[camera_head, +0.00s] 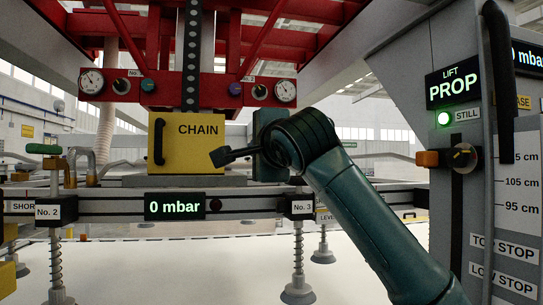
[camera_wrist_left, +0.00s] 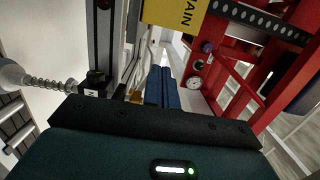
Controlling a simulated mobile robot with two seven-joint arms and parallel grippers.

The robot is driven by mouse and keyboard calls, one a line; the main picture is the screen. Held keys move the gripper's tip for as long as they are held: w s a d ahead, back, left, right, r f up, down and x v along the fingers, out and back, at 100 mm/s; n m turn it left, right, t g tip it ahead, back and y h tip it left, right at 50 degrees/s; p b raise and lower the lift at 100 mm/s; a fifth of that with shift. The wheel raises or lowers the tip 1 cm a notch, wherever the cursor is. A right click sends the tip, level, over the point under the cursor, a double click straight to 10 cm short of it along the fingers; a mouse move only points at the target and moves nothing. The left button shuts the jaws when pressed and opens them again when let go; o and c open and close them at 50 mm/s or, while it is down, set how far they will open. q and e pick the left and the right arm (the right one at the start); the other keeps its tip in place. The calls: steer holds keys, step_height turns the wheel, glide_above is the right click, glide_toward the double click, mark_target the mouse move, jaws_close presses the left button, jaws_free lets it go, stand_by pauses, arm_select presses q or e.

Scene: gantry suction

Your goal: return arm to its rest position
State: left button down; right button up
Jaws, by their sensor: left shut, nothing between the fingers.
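The box (camera_wrist_left: 172,12) shows at the top edge of that view. I cannot tell whether the hand touches the box. My right gripper is out of view.
A red frame (camera_head: 210,88) with gauges hangs above the grey beam (camera_head: 250,208). The beam carries a 0 mbar display (camera_head: 175,206) and sprung suction cups (camera_head: 298,288) over a pale surface. A grey LIFT PROP column (camera_head: 510,190) with a green STILL light stands close right of my arm.

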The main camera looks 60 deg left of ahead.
arm_select(q)
steer(key=shift+s+d, duration=0.35)
steer(key=shift+s, duration=0.25)
steer(key=shift+s+d, duration=0.3)
steer(key=shift+s, duration=0.25)
